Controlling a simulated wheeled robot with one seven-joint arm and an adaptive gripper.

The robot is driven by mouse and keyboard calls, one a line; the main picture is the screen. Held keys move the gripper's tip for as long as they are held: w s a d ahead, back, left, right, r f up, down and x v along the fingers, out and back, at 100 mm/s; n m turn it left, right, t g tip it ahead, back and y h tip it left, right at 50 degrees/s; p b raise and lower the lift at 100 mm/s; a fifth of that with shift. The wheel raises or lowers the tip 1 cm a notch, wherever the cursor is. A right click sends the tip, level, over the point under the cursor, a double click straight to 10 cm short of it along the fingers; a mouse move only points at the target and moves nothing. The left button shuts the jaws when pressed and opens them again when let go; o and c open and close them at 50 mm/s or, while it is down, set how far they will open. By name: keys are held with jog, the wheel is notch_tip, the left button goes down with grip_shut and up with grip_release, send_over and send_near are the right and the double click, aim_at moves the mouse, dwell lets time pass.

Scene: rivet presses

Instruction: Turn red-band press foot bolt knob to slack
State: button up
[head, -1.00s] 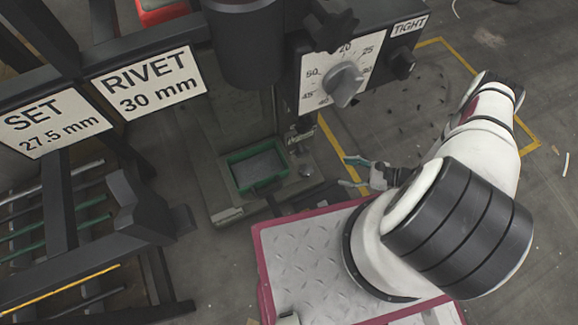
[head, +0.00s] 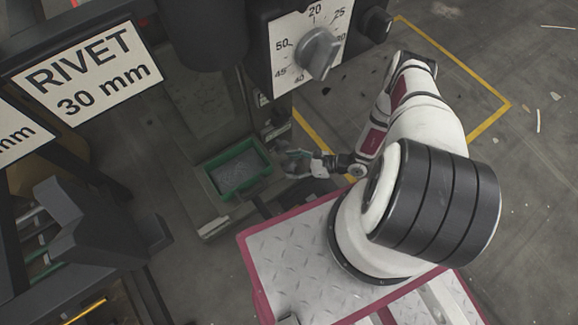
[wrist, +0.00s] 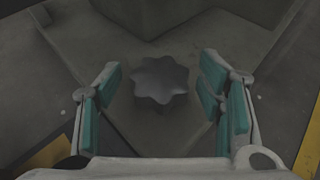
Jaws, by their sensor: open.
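A dark grey star-shaped knob (wrist: 160,82) sits on the press foot, in the middle of the wrist view. My gripper (wrist: 163,98) is open, with its teal-padded fingers on either side of the knob and a gap between each finger and it. I cannot tell how far the fingertips are above it. In the head view my gripper (head: 287,158) is low beside the press base, right of the green tray, and hides the knob. No red band shows in these views.
A green tray (head: 212,187) sits on the press base left of my gripper. A dial panel (head: 284,68) with a grey pointer knob (head: 318,52) overhangs above. A sign reading RIVET 30 mm (head: 88,75) hangs at left. Open floor (head: 520,180) lies to the right.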

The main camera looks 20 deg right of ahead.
jog(key=shift+w+a+f, duration=0.25)
jog(key=shift+w+a, duration=0.1)
jog(key=shift+a, duration=0.15)
jog(key=c, duration=1.2)
jog(key=shift+o, duration=0.2)
jog(key=shift+n+g, duration=0.3)
jog(key=shift+n, duration=0.1)
jog(key=n+g+y, duration=0.2)
jog(key=n+g, duration=0.2)
jog(key=g, duration=0.1)
jog(key=n+g, duration=0.6)
jog(key=shift+g+h, duration=0.3)
